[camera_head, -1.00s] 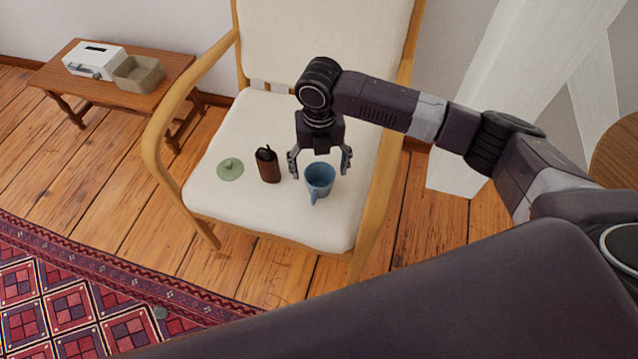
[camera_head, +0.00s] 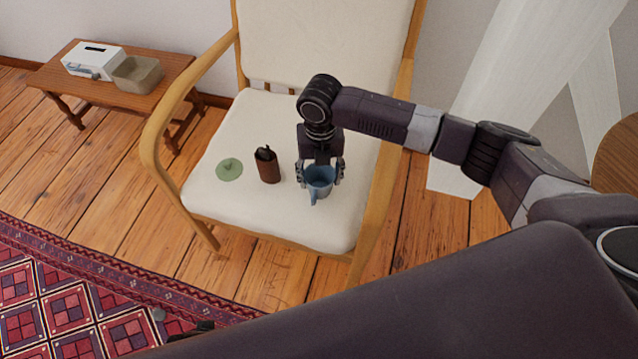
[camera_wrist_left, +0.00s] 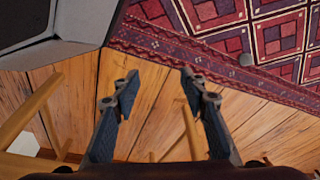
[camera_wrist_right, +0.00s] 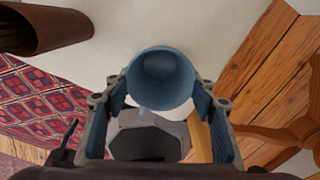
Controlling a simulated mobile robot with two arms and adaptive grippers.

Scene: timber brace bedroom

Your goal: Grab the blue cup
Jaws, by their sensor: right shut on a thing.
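The blue cup (camera_head: 319,184) stands upright on the cream seat of the wooden armchair (camera_head: 240,212), its handle towards the front edge. My right gripper (camera_head: 320,176) is lowered over it and shut on it, a finger on each side. In the right wrist view the cup (camera_wrist_right: 161,78) sits between the fingertips, its open mouth facing the camera, empty as far as I see. My left gripper (camera_wrist_left: 157,78) is open and empty, over the wooden floor near the rug.
A brown leathery holder (camera_head: 268,166) stands just left of the cup, and a flat green piece (camera_head: 229,170) lies farther left. The chair's wooden armrests flank the seat. A low bench (camera_head: 100,86) at the back left bears a white box and a beige tray.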

